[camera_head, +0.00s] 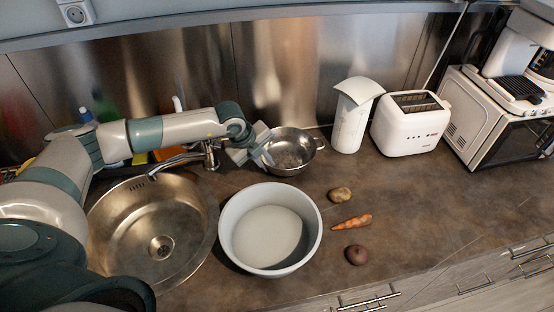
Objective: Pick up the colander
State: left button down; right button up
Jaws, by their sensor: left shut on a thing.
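The colander (291,146) is a small round metal bowl with a handle on its right side. It stands at the back of the counter, between the tap and the white kettle-like container. My left arm comes in from the left over the sink, and my left gripper (264,155) is shut on the colander's left rim. The fingertips are small in the view and partly overlap the rim. My right gripper does not show.
A large white pot (228,222) stands in front of the colander. A round sink (112,235) with a tap (211,154) lies left. A potato (340,194), a carrot (352,222) and a round vegetable (357,255) lie right of the pot. A white container (350,118) and toaster (408,128) stand behind.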

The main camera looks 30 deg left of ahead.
pick_arm(q)
jog(key=shift+r, duration=0.1)
jog(key=shift+r+b, duration=0.45)
jog(key=shift+b, duration=0.05)
jog(key=r+b, duration=0.1)
jog(key=d+r+b, duration=0.1)
jog(key=r, duration=0.1)
jog(key=shift+s+r, duration=0.1)
jog(key=shift+s, duration=0.1)
jog(key=s+d+r+b, duration=0.4)
jog(key=d+r, duration=0.2)
jog(key=d, duration=0.3)
jog(key=shift+s+d+r, duration=0.3)
jog(key=shift+s+r, duration=0.05)
jog(key=shift+r, duration=0.05)
